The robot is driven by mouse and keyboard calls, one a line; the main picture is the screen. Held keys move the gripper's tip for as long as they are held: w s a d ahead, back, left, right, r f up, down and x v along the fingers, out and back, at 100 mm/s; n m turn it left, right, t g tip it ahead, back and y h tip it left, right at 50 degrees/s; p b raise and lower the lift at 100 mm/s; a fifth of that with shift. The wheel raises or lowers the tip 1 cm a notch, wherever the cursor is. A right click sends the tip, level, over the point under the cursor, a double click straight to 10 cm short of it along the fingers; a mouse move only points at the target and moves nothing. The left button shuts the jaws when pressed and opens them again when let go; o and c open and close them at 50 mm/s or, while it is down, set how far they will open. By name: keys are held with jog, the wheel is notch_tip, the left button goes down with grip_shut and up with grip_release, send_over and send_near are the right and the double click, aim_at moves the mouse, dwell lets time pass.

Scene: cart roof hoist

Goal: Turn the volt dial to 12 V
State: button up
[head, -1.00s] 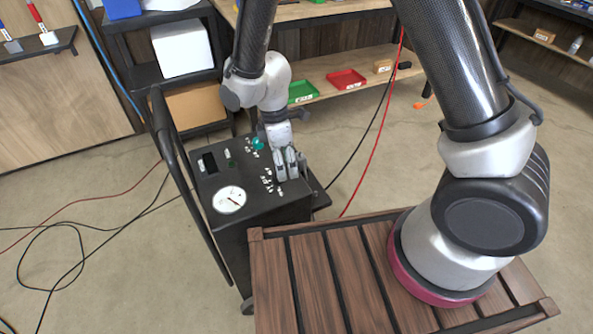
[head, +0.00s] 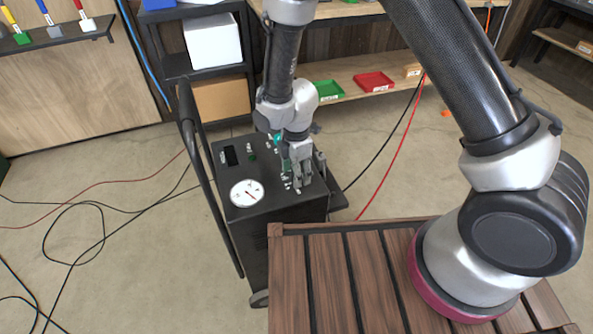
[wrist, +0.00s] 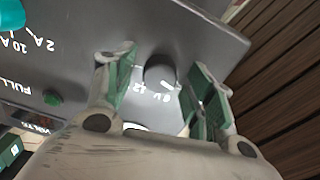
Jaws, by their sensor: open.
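The volt dial (wrist: 158,70) is a round dark knob on the cart's grey panel in the wrist view. Its white pointer mark lies close to the "6V" label (wrist: 172,97), with "12" (wrist: 141,91) printed beside it. My gripper (wrist: 163,62) is open, with one green-padded finger on each side of the dial. I cannot tell whether either finger touches it. In the head view my gripper (head: 303,178) is over the right part of the cart top and hides the dial.
The black cart (head: 262,240) has a white round gauge (head: 246,193) and a tall handle at left. A teal knob (wrist: 10,14) and green button (wrist: 52,97) are also on the panel. A slatted wooden top (head: 330,280) lies in front. Cables cross the floor.

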jog(key=c, duration=1)
jog(key=shift+m, duration=0.5)
jog(key=m, duration=0.3)
jog(key=shift+m, duration=0.4)
jog(key=m, duration=1.4)
jog(key=shift+m, duration=0.7)
